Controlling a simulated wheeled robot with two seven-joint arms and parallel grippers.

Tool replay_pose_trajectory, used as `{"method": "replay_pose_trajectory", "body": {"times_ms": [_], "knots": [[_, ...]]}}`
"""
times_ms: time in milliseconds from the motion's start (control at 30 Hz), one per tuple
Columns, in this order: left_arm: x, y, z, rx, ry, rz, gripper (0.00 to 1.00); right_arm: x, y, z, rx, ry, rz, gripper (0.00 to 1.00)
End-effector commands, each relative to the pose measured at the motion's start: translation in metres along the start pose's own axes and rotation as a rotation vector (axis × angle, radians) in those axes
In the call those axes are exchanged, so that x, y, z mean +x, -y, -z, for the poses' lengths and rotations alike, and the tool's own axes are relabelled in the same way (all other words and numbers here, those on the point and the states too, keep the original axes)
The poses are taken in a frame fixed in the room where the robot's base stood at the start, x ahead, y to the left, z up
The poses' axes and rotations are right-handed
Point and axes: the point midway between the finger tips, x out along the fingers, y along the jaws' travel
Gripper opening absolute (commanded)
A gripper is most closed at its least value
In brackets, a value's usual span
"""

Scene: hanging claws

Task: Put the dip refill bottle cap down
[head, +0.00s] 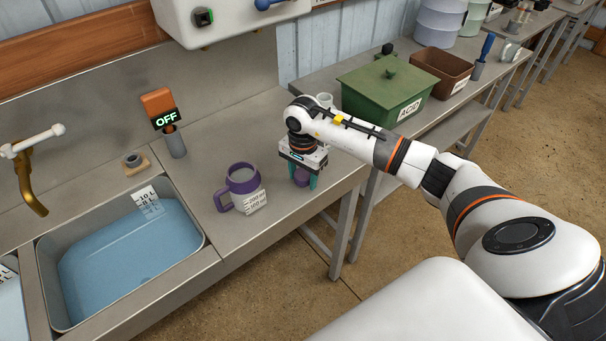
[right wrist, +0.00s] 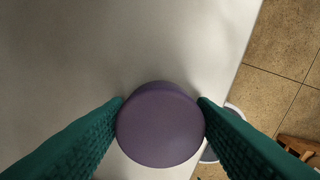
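The purple round cap (right wrist: 160,125) sits between the two teal fingers of my right gripper (right wrist: 161,108), which touch its sides in the right wrist view. In the head view the cap (head: 302,178) shows low between the fingers of my right gripper (head: 302,181), at the counter near its front edge. I cannot tell whether the cap touches the counter. A purple jug with a white measuring label (head: 241,188) stands upright on the counter, left of the gripper. My left gripper is out of view.
The metal counter (head: 215,158) has bare room around the jug. A sink basin with blue liquid (head: 130,250) lies to the left. An orange-topped device reading OFF (head: 160,105) stands behind. A green ACID box (head: 388,92) and brown bin (head: 440,72) stand right.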

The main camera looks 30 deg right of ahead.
Motion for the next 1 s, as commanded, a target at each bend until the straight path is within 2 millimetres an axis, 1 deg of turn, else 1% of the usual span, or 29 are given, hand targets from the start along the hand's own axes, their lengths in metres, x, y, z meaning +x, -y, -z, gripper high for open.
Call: {"method": "replay_pose_trajectory", "body": {"times_ms": [33,67,333,433,467,567,800,900,1000], "knots": [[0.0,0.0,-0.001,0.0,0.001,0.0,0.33,-0.001,0.0,0.0,0.0,0.0,0.0,0.59],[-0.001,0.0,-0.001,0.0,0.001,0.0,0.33,-0.001,0.0,0.0,0.0,0.0,0.0,0.63],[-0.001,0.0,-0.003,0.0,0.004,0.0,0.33,-0.001,0.0,0.0,0.0,0.0,0.0,0.63],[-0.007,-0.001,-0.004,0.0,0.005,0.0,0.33,-0.007,0.0,0.0,0.001,-0.001,0.0,0.63],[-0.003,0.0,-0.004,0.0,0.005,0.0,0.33,-0.008,-0.001,-0.001,0.0,0.001,-0.003,0.63],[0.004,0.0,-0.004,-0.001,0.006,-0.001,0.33,-0.023,-0.001,-0.001,-0.001,0.003,-0.005,0.63],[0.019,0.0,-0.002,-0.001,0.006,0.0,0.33,-0.075,-0.001,-0.001,-0.001,0.004,-0.006,0.63],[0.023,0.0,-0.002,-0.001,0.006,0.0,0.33,-0.095,-0.001,-0.001,0.001,0.003,-0.005,0.63],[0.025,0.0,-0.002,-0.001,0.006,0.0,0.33,-0.11,-0.001,-0.001,0.0,0.002,-0.004,0.63]]}}
